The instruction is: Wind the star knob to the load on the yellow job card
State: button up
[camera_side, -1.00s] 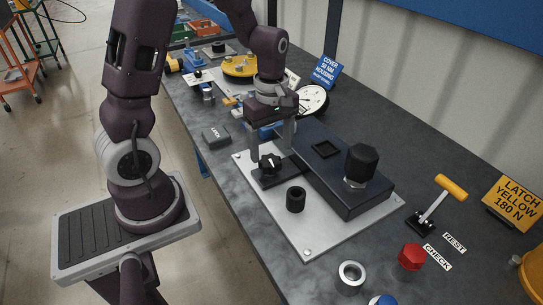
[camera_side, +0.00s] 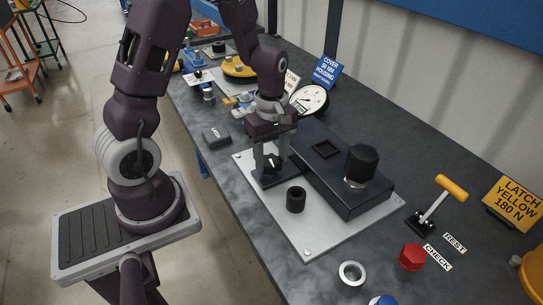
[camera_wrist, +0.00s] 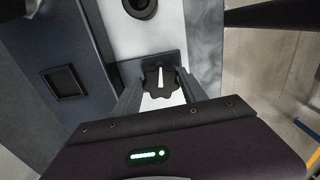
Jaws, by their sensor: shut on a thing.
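The black star knob (camera_side: 270,164) sits on a small dark block on the light metal plate, and a white pointer line shows on its top. It also shows in the wrist view (camera_wrist: 160,84), between the fingers. My gripper (camera_side: 270,168) is down at the knob, one finger on either side, shut on it. The yellow job card (camera_side: 513,204) stands at the right and reads "LATCH YELLOW 180 N". A round white dial gauge (camera_side: 309,100) stands behind the plate; its reading is too small to tell.
A dark housing (camera_side: 340,175) with a square recess and a black hex knob (camera_side: 361,163) lies beside the star knob. A black bushing (camera_side: 296,199) stands in front. A yellow-handled lever (camera_side: 440,200), red hex cap (camera_side: 411,257) and steel ring (camera_side: 352,273) are at the right.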

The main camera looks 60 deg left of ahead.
jog(key=shift+m, duration=0.3)
jog(key=m, duration=0.8)
jog(key=shift+s+a+m, duration=0.1)
jog(key=shift+s+m, duration=0.05)
jog(key=shift+m, duration=0.15)
jog(key=m, duration=0.4)
jog(key=shift+a+m, duration=0.15)
jog(key=shift+m, duration=1.95)
jog(key=o, duration=1.4)
jog(key=shift+c, duration=0.2)
